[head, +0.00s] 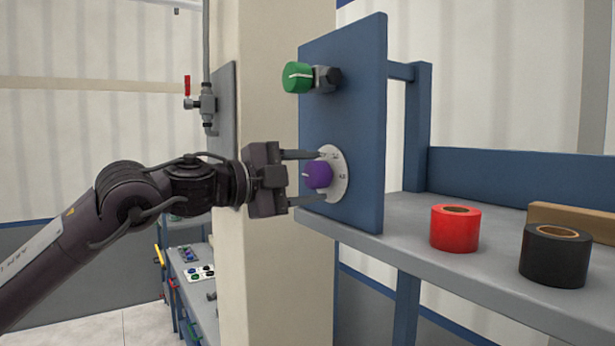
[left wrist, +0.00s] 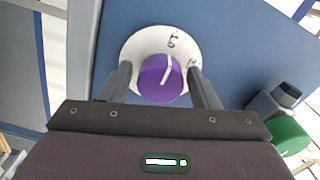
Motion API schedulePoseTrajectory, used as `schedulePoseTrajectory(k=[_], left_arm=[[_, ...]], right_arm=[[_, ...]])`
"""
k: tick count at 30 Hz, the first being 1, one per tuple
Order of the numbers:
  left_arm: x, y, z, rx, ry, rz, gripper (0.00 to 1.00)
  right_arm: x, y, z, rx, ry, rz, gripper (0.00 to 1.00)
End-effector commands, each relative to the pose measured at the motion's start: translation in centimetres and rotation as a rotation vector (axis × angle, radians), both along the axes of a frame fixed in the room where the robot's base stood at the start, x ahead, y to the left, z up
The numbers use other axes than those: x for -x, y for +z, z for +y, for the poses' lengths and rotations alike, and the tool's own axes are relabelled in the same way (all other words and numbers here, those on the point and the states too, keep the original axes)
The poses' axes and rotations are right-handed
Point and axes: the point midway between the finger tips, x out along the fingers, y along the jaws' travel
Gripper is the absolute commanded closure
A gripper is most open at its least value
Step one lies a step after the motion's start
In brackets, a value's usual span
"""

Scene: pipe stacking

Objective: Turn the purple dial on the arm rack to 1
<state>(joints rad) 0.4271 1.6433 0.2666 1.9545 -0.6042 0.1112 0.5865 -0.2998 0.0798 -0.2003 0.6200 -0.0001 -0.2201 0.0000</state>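The purple dial (head: 318,175) sits on a round white plate (head: 338,170) with dark marks, on the blue upright panel (head: 362,110). My left gripper (head: 306,175) faces the panel with one finger above the dial and one below it. In the left wrist view the purple dial (left wrist: 160,80) lies between the fingers of my left gripper (left wrist: 162,84), with a gap showing at its left and the right finger close beside it. The fingers are apart. The dial's white line points up and slightly right there. My right gripper does not show.
A green knob (head: 297,77) is mounted above the dial on the panel. A red tape roll (head: 455,230) and a black tape roll (head: 555,258) stand on the grey shelf (head: 400,232). A beige pillar (head: 262,100) stands behind my left gripper.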

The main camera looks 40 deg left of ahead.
Motion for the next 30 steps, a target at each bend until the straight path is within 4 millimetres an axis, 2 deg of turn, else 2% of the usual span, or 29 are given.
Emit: schedulePoseTrajectory(k=[9, 13, 24, 30], left_arm=[[0.0, 0.1, 0.0, -0.001, -0.001, -0.002, 0.36], [0.5, -0.1, 0.2, -0.001, 0.0, -0.005, 0.36], [5.1, -0.5, 2.1, 0.0, 0.0, -0.008, 0.36], [6.9, -0.2, 2.9, -0.001, 0.001, -0.003, 0.36]], right_arm=[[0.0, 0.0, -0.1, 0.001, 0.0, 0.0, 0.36], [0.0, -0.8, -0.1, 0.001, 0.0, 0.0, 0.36], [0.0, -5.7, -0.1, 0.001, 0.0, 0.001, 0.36], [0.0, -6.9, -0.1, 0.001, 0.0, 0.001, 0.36]])
